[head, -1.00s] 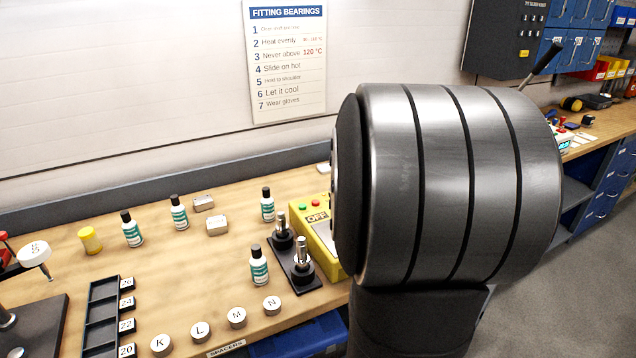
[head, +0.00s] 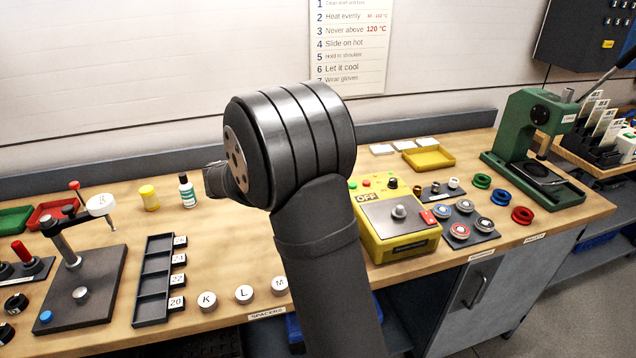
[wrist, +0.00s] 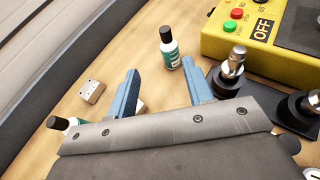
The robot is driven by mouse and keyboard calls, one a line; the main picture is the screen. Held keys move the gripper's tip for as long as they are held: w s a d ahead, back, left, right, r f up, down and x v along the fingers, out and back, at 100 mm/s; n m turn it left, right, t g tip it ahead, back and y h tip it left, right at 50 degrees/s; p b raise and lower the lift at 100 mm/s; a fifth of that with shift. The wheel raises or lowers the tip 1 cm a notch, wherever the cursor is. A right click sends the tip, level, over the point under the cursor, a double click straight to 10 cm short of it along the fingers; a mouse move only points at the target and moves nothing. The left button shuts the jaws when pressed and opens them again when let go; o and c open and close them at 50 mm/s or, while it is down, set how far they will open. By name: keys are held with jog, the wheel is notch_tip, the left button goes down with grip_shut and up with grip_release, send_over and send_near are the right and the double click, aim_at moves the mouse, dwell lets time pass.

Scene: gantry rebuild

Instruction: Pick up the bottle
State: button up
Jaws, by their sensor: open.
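Several white bottles with teal labels and black caps are present. In the wrist view one bottle (wrist: 171,55) stands upright just beyond and between the fingertips of my gripper (wrist: 160,68). The blue fingers are apart with nothing between them. A second bottle (wrist: 66,124) shows at the lower left, partly hidden by my gripper. In the head view one bottle (head: 187,190) stands upright left of my arm. My arm hides the other bottles and my gripper there. I cannot tell which bottle the task means.
A yellow box (wrist: 257,30) and metal posts on a dark base (wrist: 232,72) stand close right of my gripper. A small pale block (wrist: 92,91) lies to the left. The head view shows a yellow jar (head: 149,198), a dark rack (head: 154,278) and a green press (head: 535,140).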

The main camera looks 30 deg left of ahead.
jog(key=x, duration=1)
jog(key=d+f+x, duration=0.1)
jog(key=x, duration=0.5)
jog(key=shift+s+d, duration=0.1)
jog(key=shift+s, duration=0.05)
jog(key=shift+w+f, duration=0.1)
jog(key=shift+w, duration=0.25)
grip_shut()
